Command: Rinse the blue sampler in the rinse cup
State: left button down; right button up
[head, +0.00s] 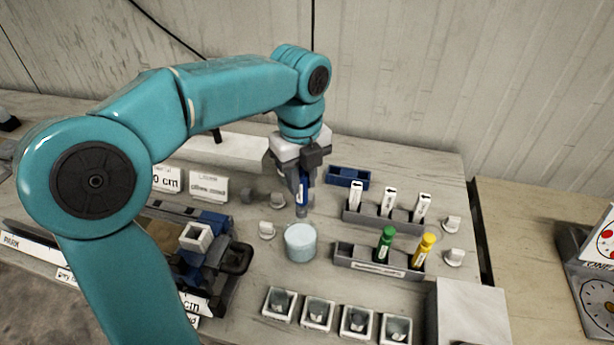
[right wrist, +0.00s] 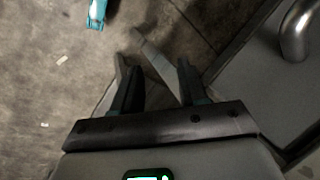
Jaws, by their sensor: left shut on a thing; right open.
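My left gripper (head: 301,180) points down and is shut on the blue sampler (head: 302,197), which hangs upright between its fingers. The sampler's lower end is just behind and above a pale blue-white round cup (head: 300,240), which looks like the rinse cup. From this angle I cannot tell whether the tip is over the cup's opening or behind it. My right gripper (right wrist: 155,85) shows in the right wrist view, open and empty over a grey floor.
A grey rack (head: 372,262) holds a green sampler (head: 385,242) and a yellow sampler (head: 423,248). Behind it, another rack (head: 352,216) holds white labelled tags. Several small white trays (head: 318,313) line the front. A blue-and-black device (head: 212,262) stands left of the cup.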

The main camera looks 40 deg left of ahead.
aim_at(300, 216)
pick_arm(q)
jog(key=shift+a+f+b, duration=0.1)
jog(key=shift+f+b, duration=0.35)
jog(key=shift+f, duration=0.15)
notch_tip(300, 216, down, 5)
jog(key=b, duration=0.5)
jog(key=shift+s+f+b, duration=0.1)
jog(key=shift+f+b, duration=1.5)
jog(key=shift+f, duration=1.05)
jog(key=shift+f+b, duration=0.45)
jog(key=shift+f, duration=0.25)
jog(key=shift+r, duration=0.15)
